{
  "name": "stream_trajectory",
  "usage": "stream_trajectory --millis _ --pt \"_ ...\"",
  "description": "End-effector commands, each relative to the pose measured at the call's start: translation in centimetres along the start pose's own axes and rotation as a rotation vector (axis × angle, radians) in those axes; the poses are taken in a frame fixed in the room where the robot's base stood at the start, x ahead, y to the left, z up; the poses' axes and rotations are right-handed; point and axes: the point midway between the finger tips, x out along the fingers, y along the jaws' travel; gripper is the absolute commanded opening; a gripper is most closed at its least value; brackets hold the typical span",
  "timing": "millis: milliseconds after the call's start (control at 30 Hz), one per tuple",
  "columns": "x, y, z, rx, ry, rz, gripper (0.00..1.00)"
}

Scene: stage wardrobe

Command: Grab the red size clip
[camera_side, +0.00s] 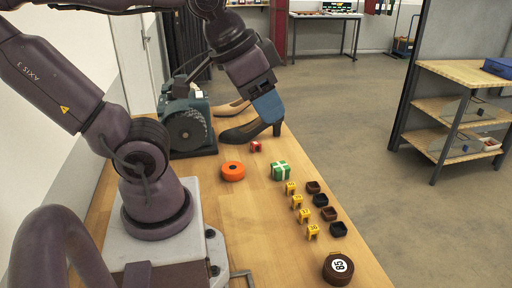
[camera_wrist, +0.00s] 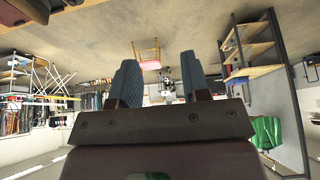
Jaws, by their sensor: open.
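The red size clip (camera_side: 256,146) is a small red block with a pale mark, lying on the wooden bench (camera_side: 265,215) in the side view, just in front of a black high-heeled shoe (camera_side: 250,131). My gripper (camera_side: 270,116) has blue fingers and is raised, showing over the heel end of the black shoe, up and to the right of the red clip. In the wrist view its fingers (camera_wrist: 160,82) stand apart with nothing between them. The wrist view looks out across the room, so the clip is not visible there.
A dark green machine (camera_side: 187,125) stands left of the shoes; a beige shoe (camera_side: 232,107) is behind. An orange disc (camera_side: 233,171) and a green box with a white cross (camera_side: 281,171) are nearer. Several yellow clips (camera_side: 297,202), small dark trays (camera_side: 320,200) and a brown disc marked 85 (camera_side: 338,269) follow.

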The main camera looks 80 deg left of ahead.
Motion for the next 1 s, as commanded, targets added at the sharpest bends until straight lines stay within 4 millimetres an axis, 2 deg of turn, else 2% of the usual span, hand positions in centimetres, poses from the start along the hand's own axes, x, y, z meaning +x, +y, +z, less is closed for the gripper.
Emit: stream_trajectory --millis 33,67,133,433,533,633,767,1000 --pt "0.0 0.0 0.0 0.0 0.0 0.0 0.43" --pt "0.0 0.0 0.0 0.0 0.0 0.0 0.47" --pt "0.0 0.0 0.0 0.0 0.0 0.0 0.63" --pt "0.1 -0.2 0.0 -0.007 -0.004 -0.004 0.64" --pt "1.2 -0.6 0.3 -0.026 -0.061 -0.011 0.64" --pt "3.2 -1.6 0.5 -0.065 -0.162 -0.024 0.64" --pt "6.4 -4.8 0.5 -0.078 -0.324 -0.099 0.64" --pt "12.1 -13.1 1.5 0.049 -0.62 -0.279 0.64"
